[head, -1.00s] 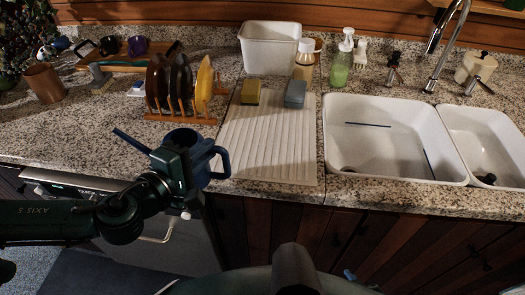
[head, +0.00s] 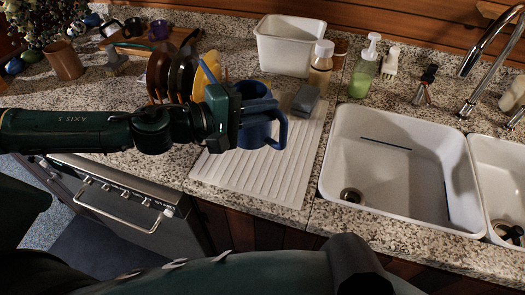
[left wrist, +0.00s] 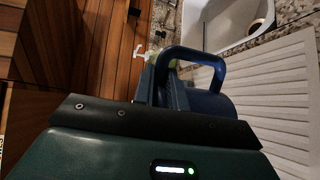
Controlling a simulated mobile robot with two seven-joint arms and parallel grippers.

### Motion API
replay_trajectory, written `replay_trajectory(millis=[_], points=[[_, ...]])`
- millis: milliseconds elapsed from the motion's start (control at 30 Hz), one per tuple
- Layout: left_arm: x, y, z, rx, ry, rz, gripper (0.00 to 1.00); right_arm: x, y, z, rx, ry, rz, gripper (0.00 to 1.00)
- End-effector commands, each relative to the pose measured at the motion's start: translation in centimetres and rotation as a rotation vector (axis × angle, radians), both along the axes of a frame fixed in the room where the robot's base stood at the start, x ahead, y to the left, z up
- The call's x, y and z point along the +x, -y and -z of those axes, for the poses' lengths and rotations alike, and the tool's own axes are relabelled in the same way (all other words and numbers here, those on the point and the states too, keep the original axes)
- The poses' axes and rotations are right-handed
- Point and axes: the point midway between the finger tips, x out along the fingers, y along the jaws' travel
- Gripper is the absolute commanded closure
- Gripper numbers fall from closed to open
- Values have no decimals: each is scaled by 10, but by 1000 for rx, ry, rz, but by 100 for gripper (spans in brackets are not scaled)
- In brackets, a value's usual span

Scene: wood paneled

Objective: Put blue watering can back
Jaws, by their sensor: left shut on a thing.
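The blue watering can (head: 257,131) is held by my left gripper (head: 238,115) over the left part of the white ribbed draining board (head: 262,178). Its looped handle faces right, and the gripper hides much of its left side. In the left wrist view the blue can (left wrist: 208,103) and its handle show just beyond the gripper (left wrist: 165,98), with the ribbed board (left wrist: 285,85) to the right. I cannot tell how far the can is above the board. My right gripper is in neither view.
A rack with plates (head: 160,75) stands behind my left arm. The white sink (head: 400,165) is right. Bare counter (head: 130,160) lies left.

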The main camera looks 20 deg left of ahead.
Motion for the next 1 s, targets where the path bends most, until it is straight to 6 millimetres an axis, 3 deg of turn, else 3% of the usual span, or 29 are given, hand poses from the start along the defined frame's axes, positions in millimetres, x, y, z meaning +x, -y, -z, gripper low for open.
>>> replay_trajectory(millis=[300, 633, 800, 1000], points=[[-1, 0, 44, -1, -4, -3, 100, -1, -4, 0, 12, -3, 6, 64], [0, 0, 61, -1, 0, 0, 100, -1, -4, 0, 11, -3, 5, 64], [-1, 0, 82, -1, -3, 0, 100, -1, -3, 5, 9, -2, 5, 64], [0, 0, 93, 0, 1, -2, 100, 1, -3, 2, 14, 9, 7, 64]])
